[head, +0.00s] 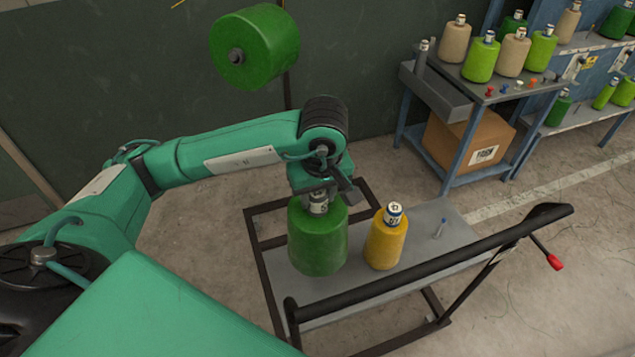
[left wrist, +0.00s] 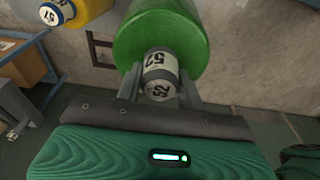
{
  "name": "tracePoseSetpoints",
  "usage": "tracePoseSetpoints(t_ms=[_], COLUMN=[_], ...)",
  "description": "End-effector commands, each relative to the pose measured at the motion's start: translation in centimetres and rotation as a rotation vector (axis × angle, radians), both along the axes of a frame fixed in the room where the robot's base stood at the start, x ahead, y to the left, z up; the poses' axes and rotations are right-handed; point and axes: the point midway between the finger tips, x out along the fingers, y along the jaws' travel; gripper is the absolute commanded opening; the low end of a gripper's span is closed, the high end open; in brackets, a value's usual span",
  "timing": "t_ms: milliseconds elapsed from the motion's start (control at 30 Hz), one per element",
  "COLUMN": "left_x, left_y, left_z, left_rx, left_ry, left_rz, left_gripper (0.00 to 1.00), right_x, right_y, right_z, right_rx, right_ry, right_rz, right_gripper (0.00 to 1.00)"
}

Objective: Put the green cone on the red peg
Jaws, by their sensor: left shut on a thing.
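A dark green cone (head: 318,240) with a labelled tube top is upright at the left part of the grey cart (head: 440,215). My left gripper (head: 318,202) is shut on its tube top from above. In the left wrist view, the fingers sit on both sides of the tube marked 52, with the green cone (left wrist: 165,30) beyond it. I cannot tell whether the cone's base touches the cart. A peg with a red tip (head: 553,262) sticks out at the right end of the cart's black bar. My right gripper is not in view.
A yellow cone (head: 386,240) stands close right of the green one. Another green cone (head: 262,45) is mounted sideways near the dark wall. The black bar (head: 430,265) crosses the cart's front. A table (head: 480,95) with several cones stands back right.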

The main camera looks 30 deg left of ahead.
Motion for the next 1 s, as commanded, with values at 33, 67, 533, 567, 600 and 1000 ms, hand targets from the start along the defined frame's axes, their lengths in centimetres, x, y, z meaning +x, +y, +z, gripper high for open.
tracePoseSetpoints(t_ms=[33,67,533,567,600,1000], left_x=[-0.1,-0.1,0.0,0.0,0.0,0.0], left_y=[0.0,0.0,0.0,0.0,0.0,0.0], left_z=[-0.7,-1.3,-8.9,-9.1,-9.3,-12.8], left_rx=[0.001,0.000,0.000,0.000,-0.001,0.000], left_ry=[0.004,0.005,0.000,0.000,-0.001,0.001], left_rz=[0.001,0.001,0.001,0.000,0.000,0.000], left_gripper=[0.00,0.00,0.00,0.00,0.00,0.00], right_x=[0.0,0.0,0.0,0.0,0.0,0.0], right_y=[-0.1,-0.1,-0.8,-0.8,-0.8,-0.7], right_z=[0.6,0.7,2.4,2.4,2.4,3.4], right_rx=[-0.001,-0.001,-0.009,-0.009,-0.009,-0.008], right_ry=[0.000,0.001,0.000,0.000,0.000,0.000], right_rz=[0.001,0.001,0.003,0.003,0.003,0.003], right_gripper=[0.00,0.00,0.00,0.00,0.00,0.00])
